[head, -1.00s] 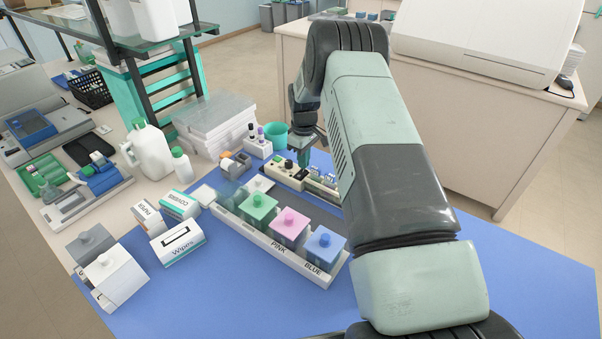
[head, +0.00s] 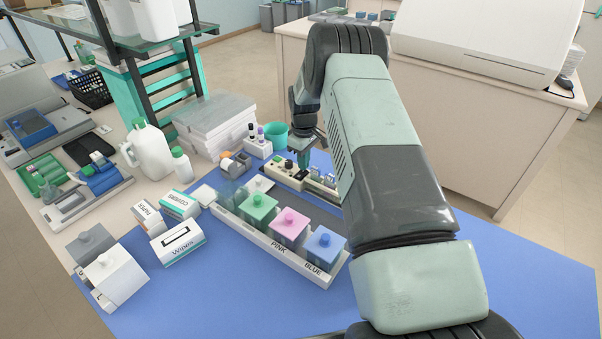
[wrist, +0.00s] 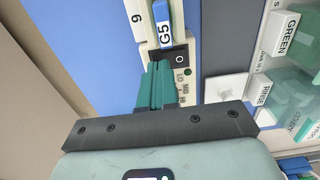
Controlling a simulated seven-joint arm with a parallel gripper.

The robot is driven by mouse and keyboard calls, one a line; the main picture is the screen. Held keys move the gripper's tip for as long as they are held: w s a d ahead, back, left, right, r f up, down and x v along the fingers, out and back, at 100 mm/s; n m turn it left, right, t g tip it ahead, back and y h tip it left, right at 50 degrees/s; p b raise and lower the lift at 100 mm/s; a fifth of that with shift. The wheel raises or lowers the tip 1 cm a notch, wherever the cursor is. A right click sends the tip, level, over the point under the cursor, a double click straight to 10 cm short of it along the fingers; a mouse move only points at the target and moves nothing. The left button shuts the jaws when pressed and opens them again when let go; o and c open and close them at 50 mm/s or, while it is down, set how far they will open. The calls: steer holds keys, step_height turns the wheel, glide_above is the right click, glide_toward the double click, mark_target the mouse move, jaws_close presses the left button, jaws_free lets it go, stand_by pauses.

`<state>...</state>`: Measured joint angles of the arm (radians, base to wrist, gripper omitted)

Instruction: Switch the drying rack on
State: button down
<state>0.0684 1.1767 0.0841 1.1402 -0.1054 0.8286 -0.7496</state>
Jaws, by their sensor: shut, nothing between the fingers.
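The drying rack (head: 328,189) is a long cream unit behind the stain jars, partly hidden by my arm. In the wrist view its control panel (wrist: 152,57) shows a black rocker switch (wrist: 180,58) marked "O", a small green spot (wrist: 187,72) and LO, MID, HI lettering. A blue-labelled slide marked G5 (wrist: 163,25) is in the rack. My gripper (head: 303,172) is over the panel end of the rack, pointing down. In the wrist view its teal fingers (wrist: 158,78) are shut and empty, just beside the switch. I cannot tell whether they touch the panel.
A white tray (head: 262,252) of staining jars, with green, pink and blue lids, stands in front of the rack. A teal cup (head: 275,136) and a small bottle holder (head: 258,148) are behind it. The blue mat (head: 200,300) is clear at the front.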

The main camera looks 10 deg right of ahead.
steer(key=shift+f, duration=0.6)
steer(key=shift+r, duration=3.5)
steer(key=shift+r, duration=0.1)
